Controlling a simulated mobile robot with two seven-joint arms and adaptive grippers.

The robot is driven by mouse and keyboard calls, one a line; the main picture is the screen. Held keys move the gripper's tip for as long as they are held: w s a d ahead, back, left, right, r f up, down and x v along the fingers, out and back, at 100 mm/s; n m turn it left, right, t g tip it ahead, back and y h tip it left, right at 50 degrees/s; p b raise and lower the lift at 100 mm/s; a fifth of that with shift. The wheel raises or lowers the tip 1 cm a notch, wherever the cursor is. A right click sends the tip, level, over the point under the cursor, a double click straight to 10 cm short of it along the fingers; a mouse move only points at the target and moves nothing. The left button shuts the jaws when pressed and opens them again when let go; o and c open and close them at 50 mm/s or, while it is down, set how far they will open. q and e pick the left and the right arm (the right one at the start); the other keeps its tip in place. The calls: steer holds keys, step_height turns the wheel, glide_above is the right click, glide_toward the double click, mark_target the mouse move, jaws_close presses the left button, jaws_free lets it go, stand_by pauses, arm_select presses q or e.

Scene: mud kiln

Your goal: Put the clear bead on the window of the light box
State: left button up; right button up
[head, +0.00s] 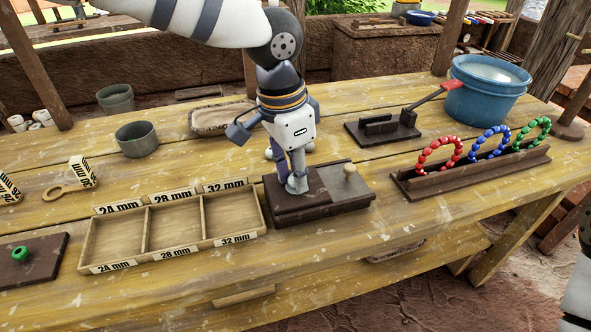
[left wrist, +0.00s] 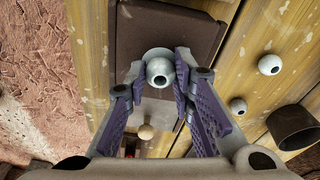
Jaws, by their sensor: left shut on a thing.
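My left gripper (head: 297,184) points down over the dark brown light box (head: 342,202), low at its top. In the left wrist view its purple-padded fingers (left wrist: 160,80) are shut on a pale round bead (left wrist: 158,72) with a dark hole. I cannot tell whether the bead touches the box. A pale knob (head: 349,170) stands on the box's right part. My right gripper is out of view.
Two more pale beads (left wrist: 268,65) (left wrist: 238,106) lie on the table beside the box. A sorting tray (head: 173,228) with 24, 28 and 32 mm compartments is left of the box. A rack (head: 470,174) with bead rings and a blue bucket (head: 487,95) are at right.

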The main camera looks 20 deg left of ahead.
arm_select(q)
steer(key=o, duration=0.9)
step_height(320, 180, up, 12)
steer(key=s+a+p, duration=0.1)
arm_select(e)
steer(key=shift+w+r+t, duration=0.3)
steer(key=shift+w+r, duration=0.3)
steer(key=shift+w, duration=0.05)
